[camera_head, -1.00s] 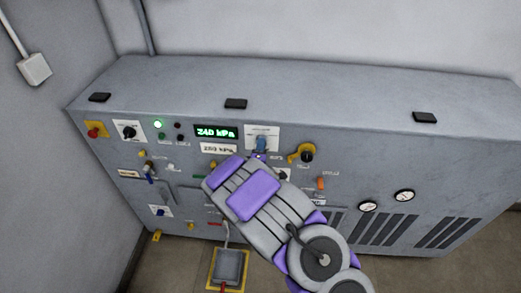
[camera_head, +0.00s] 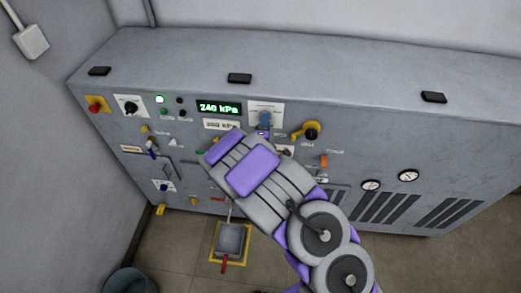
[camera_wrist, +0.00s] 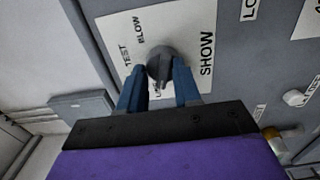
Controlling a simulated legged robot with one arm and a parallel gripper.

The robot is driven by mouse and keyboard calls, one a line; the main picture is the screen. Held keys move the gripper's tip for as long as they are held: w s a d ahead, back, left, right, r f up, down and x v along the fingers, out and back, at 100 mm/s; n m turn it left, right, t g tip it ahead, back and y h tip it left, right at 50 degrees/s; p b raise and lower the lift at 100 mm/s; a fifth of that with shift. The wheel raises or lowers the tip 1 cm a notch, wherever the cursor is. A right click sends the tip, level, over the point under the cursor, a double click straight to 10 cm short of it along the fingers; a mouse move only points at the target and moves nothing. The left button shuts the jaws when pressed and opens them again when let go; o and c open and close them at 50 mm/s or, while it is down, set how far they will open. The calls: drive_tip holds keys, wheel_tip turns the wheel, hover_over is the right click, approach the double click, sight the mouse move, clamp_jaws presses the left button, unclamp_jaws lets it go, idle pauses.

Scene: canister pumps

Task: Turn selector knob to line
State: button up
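The selector knob (camera_wrist: 158,62) is dark grey and sits on a white plate (camera_wrist: 196,25) lettered TEST, BLOW and SHOW, with a partly hidden label below the knob. My gripper (camera_wrist: 158,72) faces the knob, with one blue finger on either side of it. The fingers are apart, with a gap about as wide as the knob; I cannot tell whether they touch it. In the head view my gripper (camera_head: 264,124) is at the white plate (camera_head: 263,106), right of the green 240 kPa display (camera_head: 219,108), and hides the knob.
A yellow-backed black knob (camera_head: 311,130) is close on the right, with an orange handle (camera_head: 324,160) below it. A black selector (camera_head: 131,105) and red button (camera_head: 95,104) are at left. A floor pedal (camera_head: 229,240) and a bucket (camera_head: 130,281) stand in front.

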drive_tip(key=shift+o, duration=1.2)
drive_tip(key=s, duration=0.3)
drive_tip(key=shift+s+a, duration=0.15)
drive_tip(key=shift+a, duration=0.1)
drive_tip(key=s+p, duration=0.4)
drive_tip(key=s, duration=1)
drive_tip(key=shift+f, duration=0.15)
